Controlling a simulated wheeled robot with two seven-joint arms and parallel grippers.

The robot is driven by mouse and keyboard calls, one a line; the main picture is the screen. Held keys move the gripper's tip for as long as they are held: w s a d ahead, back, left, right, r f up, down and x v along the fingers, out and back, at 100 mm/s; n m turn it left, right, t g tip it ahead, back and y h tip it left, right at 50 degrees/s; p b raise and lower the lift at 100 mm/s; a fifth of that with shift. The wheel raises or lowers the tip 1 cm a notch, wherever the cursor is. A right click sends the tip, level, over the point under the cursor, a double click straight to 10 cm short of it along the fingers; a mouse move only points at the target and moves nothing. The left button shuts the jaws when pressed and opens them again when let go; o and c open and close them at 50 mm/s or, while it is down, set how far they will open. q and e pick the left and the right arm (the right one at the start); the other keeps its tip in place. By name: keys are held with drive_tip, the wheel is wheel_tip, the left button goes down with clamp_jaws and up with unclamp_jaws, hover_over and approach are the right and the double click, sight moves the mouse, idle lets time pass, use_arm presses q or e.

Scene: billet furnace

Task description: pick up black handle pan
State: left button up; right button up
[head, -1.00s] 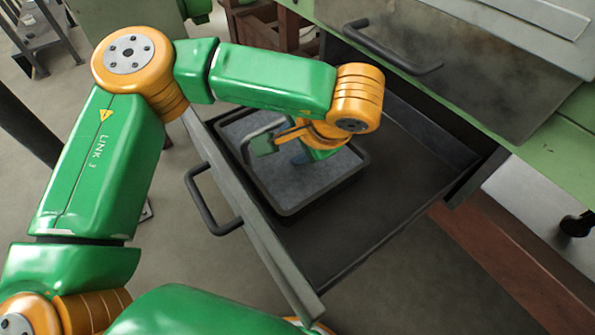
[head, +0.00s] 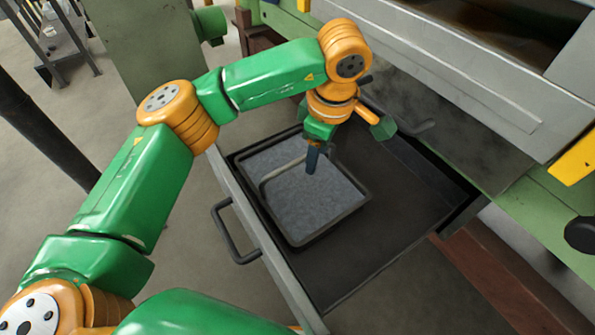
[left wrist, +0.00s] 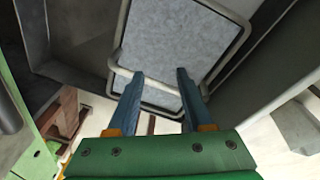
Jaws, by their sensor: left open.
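The black handle pan (head: 293,242) is a dark-rimmed rectangular tray with a grey, grainy inside. It sits in the left part of the pulled-out drawer (head: 375,246). Its bar handle (head: 280,171) arches over the far-left part of the pan. My left gripper (head: 312,165) points down over the pan near this handle; its fingers partly hide the bar. In the left wrist view the two blue fingers (left wrist: 158,84) are apart. The handle (left wrist: 150,80) crosses the space between them there, and I cannot tell whether it lies between the tips or below them. My right gripper is not in view.
The drawer's front has a dark pull handle (head: 229,236). Bare drawer floor lies right of the pan. The green and grey furnace body (head: 475,85) stands behind and overhangs the drawer's back. A reddish beam (head: 500,265) lies at the lower right.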

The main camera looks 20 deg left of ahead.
sight(300, 162)
use_arm(q)
drive_tip(key=a+n, duration=0.1)
drive_tip(key=n, duration=0.2)
drive_tip(key=w+a+n+p, duration=0.1)
drive_tip(key=n, duration=0.3)
drive_tip(key=a+n+g+h+p, duration=0.1)
drive_tip(key=n, duration=0.3)
drive_tip(key=shift+w+f, duration=0.25)
drive_tip(key=shift+f, duration=0.1)
drive_tip(key=shift+a+f+n, duration=0.15)
drive_tip(key=shift+f+n, duration=0.1)
drive_tip(key=shift+n, duration=0.45)
drive_tip(key=f, duration=0.7)
drive_tip(key=shift+s+a, duration=0.15)
drive_tip(key=shift+a, duration=0.15)
drive_tip(key=shift+c, duration=0.4)
clamp_jaws()
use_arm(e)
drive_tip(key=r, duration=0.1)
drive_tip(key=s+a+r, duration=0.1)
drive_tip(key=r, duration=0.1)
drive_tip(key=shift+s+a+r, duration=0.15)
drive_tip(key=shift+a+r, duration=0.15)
use_arm(q)
drive_tip(key=shift+r, duration=0.1)
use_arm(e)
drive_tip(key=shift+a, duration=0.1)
